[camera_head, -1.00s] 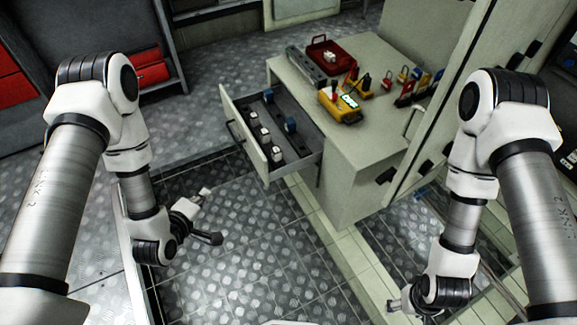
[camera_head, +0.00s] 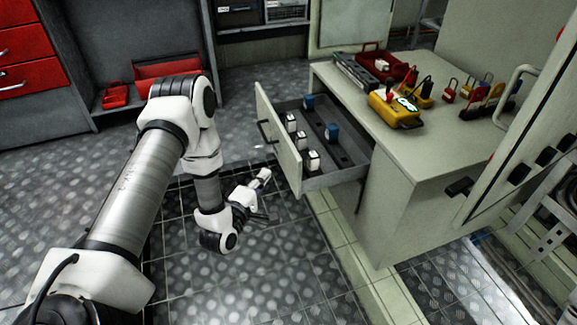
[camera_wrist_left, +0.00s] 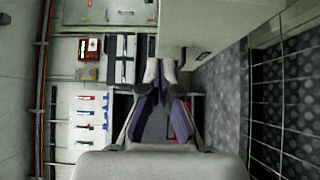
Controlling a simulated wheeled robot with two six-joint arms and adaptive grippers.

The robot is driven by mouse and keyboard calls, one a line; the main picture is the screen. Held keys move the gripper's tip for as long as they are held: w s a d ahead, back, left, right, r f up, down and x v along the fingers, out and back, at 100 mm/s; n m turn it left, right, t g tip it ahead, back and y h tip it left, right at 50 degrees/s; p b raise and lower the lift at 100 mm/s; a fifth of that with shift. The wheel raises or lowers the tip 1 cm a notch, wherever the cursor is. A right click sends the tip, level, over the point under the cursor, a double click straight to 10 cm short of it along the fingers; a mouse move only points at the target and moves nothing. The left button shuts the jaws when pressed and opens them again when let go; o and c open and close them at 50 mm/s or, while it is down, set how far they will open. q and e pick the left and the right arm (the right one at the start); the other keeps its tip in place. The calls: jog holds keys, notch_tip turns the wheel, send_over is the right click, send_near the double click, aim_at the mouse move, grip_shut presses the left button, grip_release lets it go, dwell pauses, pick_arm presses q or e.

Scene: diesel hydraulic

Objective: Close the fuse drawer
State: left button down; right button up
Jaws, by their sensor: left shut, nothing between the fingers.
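The fuse drawer (camera_head: 278,138) stands pulled out from the pale cabinet (camera_head: 400,195), its front panel facing left with a dark bar handle (camera_head: 264,132). Several white and blue fuses (camera_head: 332,132) stand inside it. My left gripper (camera_head: 266,182) is shut and empty, just left of the near end of the drawer front and apparently lower. The left wrist view shows its finger tips together (camera_wrist_left: 160,72). A pale panel (camera_wrist_left: 205,25) fills the upper middle there; I cannot tell whether it is the drawer front. My right gripper is out of view.
On the cabinet top are a yellow meter (camera_head: 396,108), a red box (camera_head: 385,66) and several padlocks (camera_head: 466,88). A cabinet with a pale handle (camera_head: 513,95) stands at right. Red drawers (camera_head: 30,60) are far left.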

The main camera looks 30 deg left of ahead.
pick_arm(q)
jog(key=b, duration=0.2)
send_near(293, 153)
jog(key=w+a, duration=0.3)
jog(key=w+d, duration=0.1)
jog(key=w+d+b, duration=0.1)
jog(key=w, duration=0.1)
jog(key=shift+w+d, duration=0.1)
jog(key=shift+w, duration=0.1)
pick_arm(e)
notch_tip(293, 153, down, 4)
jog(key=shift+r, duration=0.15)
